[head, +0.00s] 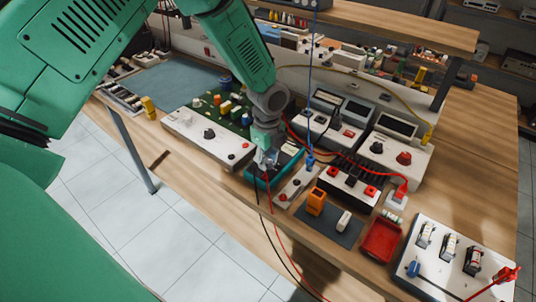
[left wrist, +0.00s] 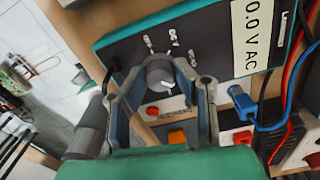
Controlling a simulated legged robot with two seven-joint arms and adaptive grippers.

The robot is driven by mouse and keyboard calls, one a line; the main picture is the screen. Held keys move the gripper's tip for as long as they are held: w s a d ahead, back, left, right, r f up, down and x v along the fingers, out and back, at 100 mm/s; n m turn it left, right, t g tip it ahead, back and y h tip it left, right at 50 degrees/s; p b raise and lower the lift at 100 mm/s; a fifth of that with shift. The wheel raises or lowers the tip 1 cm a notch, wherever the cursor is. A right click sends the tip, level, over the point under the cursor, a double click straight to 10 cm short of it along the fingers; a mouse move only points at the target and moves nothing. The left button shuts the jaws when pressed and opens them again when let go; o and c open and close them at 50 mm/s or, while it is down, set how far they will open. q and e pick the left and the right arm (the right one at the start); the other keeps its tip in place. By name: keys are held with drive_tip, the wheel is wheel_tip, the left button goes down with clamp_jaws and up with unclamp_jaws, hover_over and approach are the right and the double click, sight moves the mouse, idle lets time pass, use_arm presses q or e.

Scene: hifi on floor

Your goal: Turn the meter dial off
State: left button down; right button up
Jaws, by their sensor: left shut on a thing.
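The meter (left wrist: 205,48) is a black-faced box with a teal casing, and its screen (left wrist: 252,35) reads 0.0 V AC in the left wrist view. Its round grey dial (left wrist: 160,74) has a white pointer mark and printed labels beside it. My left gripper (left wrist: 160,78) has its two fingers on either side of the dial, shut on it. In the head view the left gripper (head: 267,155) reaches down onto the teal meter (head: 262,184), hiding the dial and much of the face. My right gripper is not in view.
A white panel with knobs (head: 200,138) lies left of the meter. White instruments (head: 395,148) stand behind it to the right. An orange block (head: 316,201), a red tray (head: 381,240) and a switch panel (head: 455,255) lie to the right. Red, black and blue leads run close to the gripper.

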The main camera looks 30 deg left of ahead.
use_arm(q)
drive_tip(key=n+p, duration=0.1)
drive_tip(key=n, duration=0.1)
drive_tip(key=shift+w+r+n, duration=0.1)
drive_tip(key=shift+n, duration=0.3)
drive_tip(key=n+p, duration=0.1)
drive_tip(key=n, duration=0.2)
drive_tip(key=shift+n, duration=0.3)
drive_tip(key=n+p, duration=0.1)
drive_tip(key=n, duration=0.5)
drive_tip(key=shift+w, duration=0.1)
drive_tip(key=n+p, duration=0.1)
drive_tip(key=n, duration=0.6)
drive_tip(key=shift+n, duration=0.3)
drive_tip(key=n, duration=0.6)
drive_tip(key=shift+a+p, duration=0.1)
drive_tip(key=shift+p, duration=0.3)
drive_tip(key=shift+n, duration=0.3)
drive_tip(key=c, duration=1.3)
unclamp_jaws()
